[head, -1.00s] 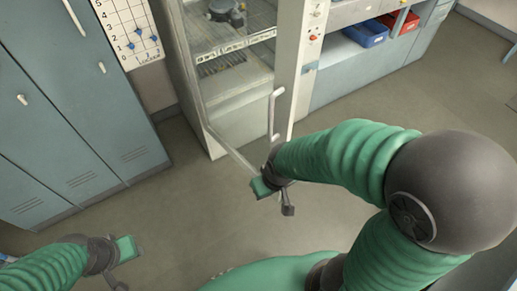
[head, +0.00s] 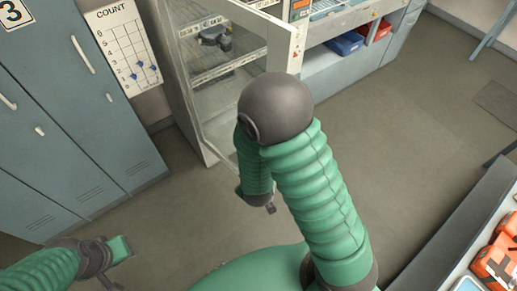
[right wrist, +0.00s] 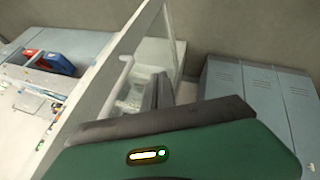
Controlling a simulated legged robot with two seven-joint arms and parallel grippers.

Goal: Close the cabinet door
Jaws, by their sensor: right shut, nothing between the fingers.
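The white cabinet (head: 178,85) stands at the upper middle of the head view, with shelves inside. Its glass door stands open, its white frame edge (head: 286,45) towards me. My right arm hides the lower part of that edge. In the right wrist view the white door frame (right wrist: 98,100) runs diagonally, with its pale bar handle (right wrist: 118,86) left of the fingers. My right gripper (head: 270,208) is low, near the door's lower end; its dark fingers (right wrist: 158,93) are together and empty. Whether they touch the door is unclear. My left gripper (head: 116,285) is at the lower left, away from the door; its fingers are unclear.
Blue-grey lockers (head: 75,120) stand on the left, with a count chart (head: 125,45) beside them. A bench with blue (head: 345,42) and red bins is right of the cabinet. A counter (head: 455,240) with orange items is at lower right. The floor between is clear.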

